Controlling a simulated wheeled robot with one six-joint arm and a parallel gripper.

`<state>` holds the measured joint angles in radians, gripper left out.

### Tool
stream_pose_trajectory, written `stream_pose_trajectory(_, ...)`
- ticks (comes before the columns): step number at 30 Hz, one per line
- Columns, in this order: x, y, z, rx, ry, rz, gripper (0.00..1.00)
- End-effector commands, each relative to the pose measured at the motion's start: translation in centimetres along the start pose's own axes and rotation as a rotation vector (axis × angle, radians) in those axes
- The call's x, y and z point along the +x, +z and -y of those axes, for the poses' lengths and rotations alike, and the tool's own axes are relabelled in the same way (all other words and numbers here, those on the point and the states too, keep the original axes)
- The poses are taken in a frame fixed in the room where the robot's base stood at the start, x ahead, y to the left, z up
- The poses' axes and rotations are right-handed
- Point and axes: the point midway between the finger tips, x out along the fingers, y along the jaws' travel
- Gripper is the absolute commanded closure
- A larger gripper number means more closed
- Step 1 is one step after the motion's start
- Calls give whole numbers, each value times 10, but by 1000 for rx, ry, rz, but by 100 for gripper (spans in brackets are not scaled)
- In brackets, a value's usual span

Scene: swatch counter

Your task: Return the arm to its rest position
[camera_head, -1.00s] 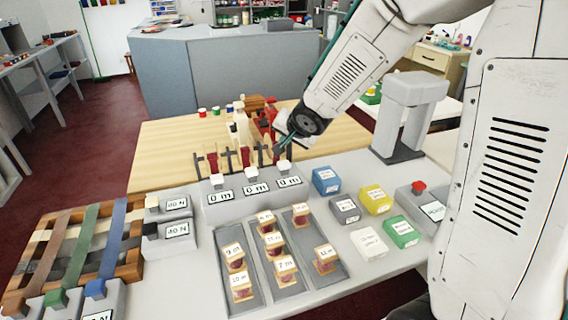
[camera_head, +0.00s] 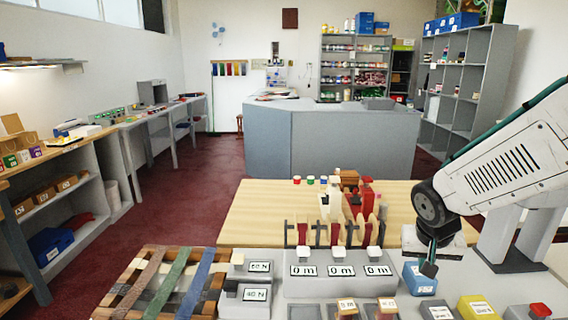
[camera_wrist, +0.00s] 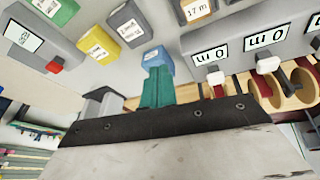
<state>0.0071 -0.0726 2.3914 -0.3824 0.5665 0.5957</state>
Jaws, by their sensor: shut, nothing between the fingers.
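My gripper (camera_head: 430,262) hangs at the end of my white arm at the right of the head view, above the counter near the blue labelled block (camera_head: 419,280). Its dark fingers are shut with nothing held. In the wrist view my closed teal fingers (camera_wrist: 157,88) point toward the blue block (camera_wrist: 155,58). I cannot tell from these views whether they touch it.
A row of winders with "0 m" displays (camera_head: 340,270) stands left of my gripper. Yellow block (camera_head: 477,307) and red button (camera_head: 540,310) lie nearer, a grey arch-shaped stand (camera_head: 520,240) behind. Woven straps (camera_head: 165,283) lie at left. The red floor beyond is open.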

Motion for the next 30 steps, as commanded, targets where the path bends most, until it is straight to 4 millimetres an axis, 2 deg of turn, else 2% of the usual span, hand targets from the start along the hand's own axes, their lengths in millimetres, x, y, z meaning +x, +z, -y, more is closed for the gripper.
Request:
stream_pose_trajectory(3,-40,46,-19,-102,18,115,100)
stream_pose_trajectory(9,-106,129,-35,-266,-58,283,100)
stream_pose_trajectory(13,-138,168,-38,-313,-130,311,100)
stream_pose_trajectory(16,-153,181,-39,-302,-162,281,100)
stream_pose_trajectory(21,-166,184,-42,-292,-175,212,100)
stream_pose_trajectory(30,-168,183,-42,-291,-175,199,100)
